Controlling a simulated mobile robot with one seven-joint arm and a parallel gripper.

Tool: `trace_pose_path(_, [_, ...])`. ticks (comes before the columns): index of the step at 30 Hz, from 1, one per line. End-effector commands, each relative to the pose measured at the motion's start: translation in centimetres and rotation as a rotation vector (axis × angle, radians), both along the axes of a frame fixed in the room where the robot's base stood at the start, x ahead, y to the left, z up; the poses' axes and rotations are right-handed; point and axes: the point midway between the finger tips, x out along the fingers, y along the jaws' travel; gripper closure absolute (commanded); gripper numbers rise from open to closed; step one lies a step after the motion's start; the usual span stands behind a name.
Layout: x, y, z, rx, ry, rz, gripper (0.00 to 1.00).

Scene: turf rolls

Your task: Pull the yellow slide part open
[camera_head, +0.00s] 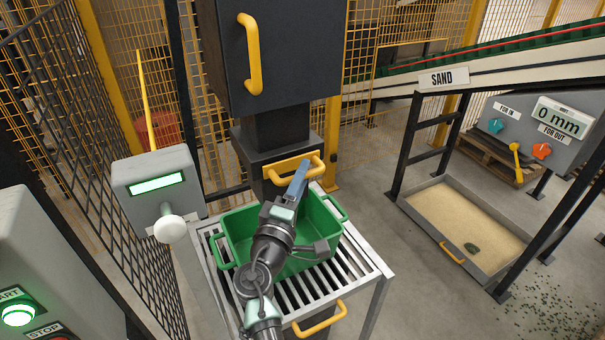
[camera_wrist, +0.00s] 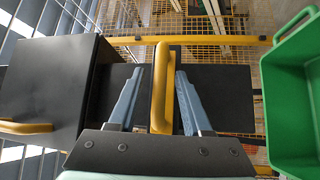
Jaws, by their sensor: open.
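The yellow slide part (camera_head: 277,167) shows as a yellow handle on the front of the dark chute (camera_head: 275,130), under the big dark box. In the wrist view the yellow handle (camera_wrist: 161,90) runs up the middle of the picture. My gripper (camera_head: 301,168) is at the handle, over the green bin. In the wrist view my gripper (camera_wrist: 160,76) is open, with one blue finger on each side of the handle. Small gaps show between fingers and handle, and I cannot tell whether the fingertips touch anything. In the head view the fingers partly cover the handle's right part.
A green bin (camera_head: 236,225) stands on a slatted roller table (camera_head: 367,262) below the chute. The dark box (camera_head: 290,60) with another yellow handle (camera_head: 250,55) is above. A grey panel (camera_head: 155,180) with a white knob stands left. A sand tray (camera_head: 417,205) lies right.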

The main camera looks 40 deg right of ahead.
Motion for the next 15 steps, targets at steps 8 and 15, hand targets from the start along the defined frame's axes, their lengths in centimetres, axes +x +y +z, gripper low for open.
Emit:
trace_pose_path(8, [0.56, -1.01, 0.19, 0.001, -0.001, 0.0, 0.51])
trace_pose_path(15, [0.55, -0.96, 0.16, 0.001, -0.001, 0.0, 0.64])
